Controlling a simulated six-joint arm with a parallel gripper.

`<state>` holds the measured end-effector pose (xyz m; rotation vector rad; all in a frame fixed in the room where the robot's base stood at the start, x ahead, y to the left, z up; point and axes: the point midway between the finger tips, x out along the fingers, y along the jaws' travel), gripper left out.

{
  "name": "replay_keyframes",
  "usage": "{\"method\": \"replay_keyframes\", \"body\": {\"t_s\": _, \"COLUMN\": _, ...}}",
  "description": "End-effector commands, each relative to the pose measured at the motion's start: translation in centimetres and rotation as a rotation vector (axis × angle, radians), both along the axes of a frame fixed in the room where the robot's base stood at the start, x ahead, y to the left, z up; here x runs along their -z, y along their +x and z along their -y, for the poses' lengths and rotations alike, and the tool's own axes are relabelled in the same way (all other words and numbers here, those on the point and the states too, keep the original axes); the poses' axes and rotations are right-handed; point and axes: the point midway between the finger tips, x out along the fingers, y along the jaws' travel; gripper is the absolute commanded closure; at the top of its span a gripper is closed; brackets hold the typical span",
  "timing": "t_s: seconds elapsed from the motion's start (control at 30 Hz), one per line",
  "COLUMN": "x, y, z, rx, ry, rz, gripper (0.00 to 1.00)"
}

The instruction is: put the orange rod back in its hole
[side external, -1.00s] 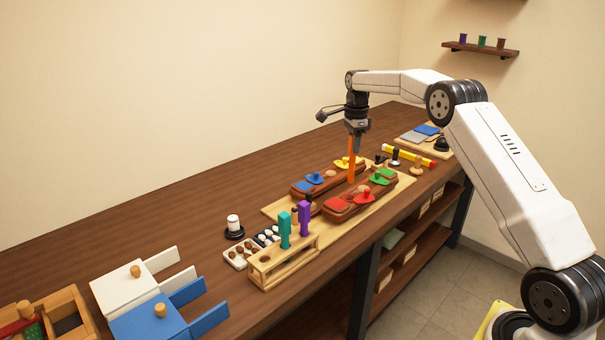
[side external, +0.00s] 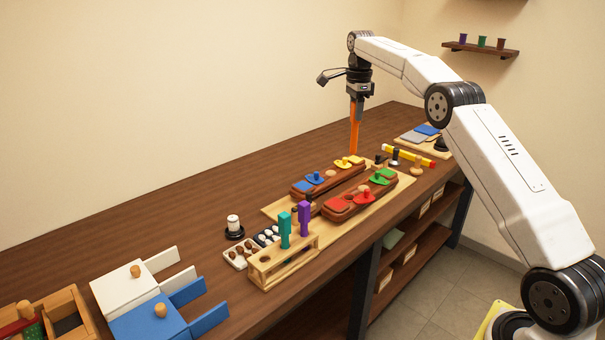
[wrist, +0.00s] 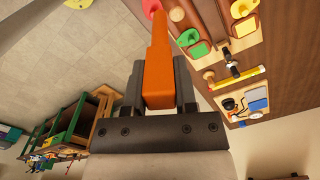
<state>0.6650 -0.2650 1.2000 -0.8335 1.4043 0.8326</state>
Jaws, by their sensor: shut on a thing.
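My gripper (side external: 356,106) is shut on the orange rod (side external: 354,135), which hangs upright below it. In the wrist view the rod (wrist: 158,70) sits between the two dark fingers of my gripper (wrist: 159,88). In the side view the rod's lower end shows just above the far part of the saddle boards; its exact height over them is hard to tell. A pale wooden rack (side external: 283,266) stands nearer the camera, holding a teal peg (side external: 285,230) and a purple peg (side external: 304,218) upright.
Two brown boards with coloured saddle pieces, one with a red piece (side external: 338,203), lie between my gripper and the rack. A bead tray (side external: 240,256) and a white-topped black knob (side external: 234,226) are beside the rack. The back left tabletop is clear.

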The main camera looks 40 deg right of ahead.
Motion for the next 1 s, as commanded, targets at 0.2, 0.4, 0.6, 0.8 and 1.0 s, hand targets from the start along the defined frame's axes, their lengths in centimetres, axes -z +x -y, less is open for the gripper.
{"method": "replay_keyframes", "body": {"t_s": 0.2, "x": -1.1, "y": 0.0, "z": 0.0, "rx": 0.000, "ry": 0.000, "rz": 0.000, "gripper": 1.00}}
{"method": "replay_keyframes", "body": {"t_s": 0.4, "x": -1.5, "y": 0.5, "z": -1.8, "rx": -0.025, "ry": 0.000, "rz": -0.001, "gripper": 1.00}}
{"method": "replay_keyframes", "body": {"t_s": 0.6, "x": -1.6, "y": 1.2, "z": -4.5, "rx": -0.061, "ry": 0.000, "rz": -0.001, "gripper": 1.00}}
{"method": "replay_keyframes", "body": {"t_s": 0.8, "x": -1.8, "y": 2.0, "z": -8.3, "rx": -0.114, "ry": 0.000, "rz": 0.000, "gripper": 1.00}}
{"method": "replay_keyframes", "body": {"t_s": 1.0, "x": -2.0, "y": 2.4, "z": -14.6, "rx": -0.198, "ry": 0.000, "rz": -0.001, "gripper": 1.00}}
